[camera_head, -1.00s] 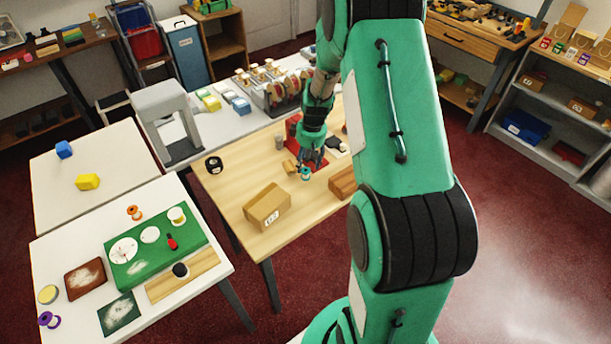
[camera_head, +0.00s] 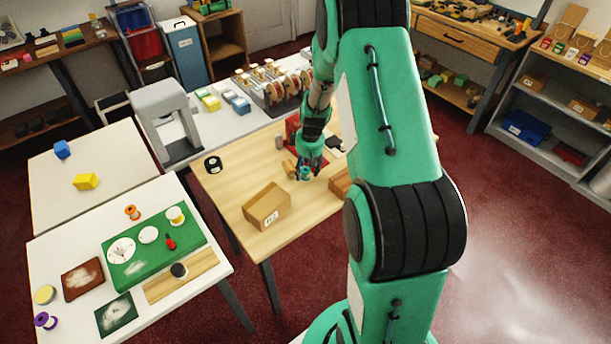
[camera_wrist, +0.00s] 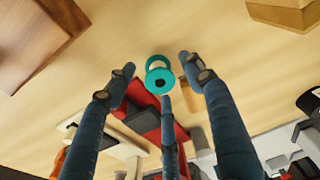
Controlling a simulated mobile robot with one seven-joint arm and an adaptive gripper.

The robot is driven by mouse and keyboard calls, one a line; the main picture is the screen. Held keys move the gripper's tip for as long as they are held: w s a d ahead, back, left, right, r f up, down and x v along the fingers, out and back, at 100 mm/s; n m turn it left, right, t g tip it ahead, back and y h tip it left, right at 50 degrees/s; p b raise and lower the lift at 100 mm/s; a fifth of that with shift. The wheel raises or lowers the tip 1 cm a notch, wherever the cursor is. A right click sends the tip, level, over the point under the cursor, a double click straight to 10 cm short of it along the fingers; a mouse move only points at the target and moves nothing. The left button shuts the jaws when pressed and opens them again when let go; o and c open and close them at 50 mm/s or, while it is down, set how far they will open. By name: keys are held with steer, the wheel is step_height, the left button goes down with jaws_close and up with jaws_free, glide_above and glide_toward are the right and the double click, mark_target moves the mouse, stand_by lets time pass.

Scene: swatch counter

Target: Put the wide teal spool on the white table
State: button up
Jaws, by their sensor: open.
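The wide teal spool (camera_wrist: 158,78) sits on the wooden table in the wrist view, between and just beyond the spread fingertips of my gripper (camera_wrist: 157,72). My gripper is open, and nothing is held in it. In the head view my gripper (camera_head: 309,166) is low over the wooden table, at the small teal spool (camera_head: 304,173), which it partly covers. Two white tabletops stand at left. One (camera_head: 105,155) carries a blue block and a yellow block; the nearer one (camera_head: 75,236) carries a green mat and craft items.
A cardboard box (camera_head: 267,207) stands on the wooden table (camera_head: 228,182), left of my gripper. A black roll (camera_head: 212,164) lies near its left edge. A grey arch-shaped stand (camera_head: 165,115) rises behind. The far white tabletop has free room around its blocks.

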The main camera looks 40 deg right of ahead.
steer(key=shift+w+f, duration=0.1)
steer(key=shift+f, duration=0.55)
steer(key=c, duration=1)
steer(key=shift+c, duration=0.5)
steer(key=shift+r, duration=0.2)
steer(key=shift+r, duration=0.6)
step_height(320, 180, up, 2)
steer(key=shift+r+p, duration=0.15)
steer(key=shift+p, duration=0.35)
steer(key=s+a, duration=0.2)
steer(key=s, duration=0.2)
steer(key=s+a+p, duration=0.1)
steer(key=s+a, duration=0.1)
steer(key=s, duration=0.3)
steer(key=s+a+r, duration=0.1)
steer(key=s+a, duration=0.1)
steer(key=s, duration=0.3)
steer(key=shift+s+a+r+p, duration=0.1)
steer(key=shift+s+a+p, duration=0.15)
steer(key=shift+a+p, duration=0.15)
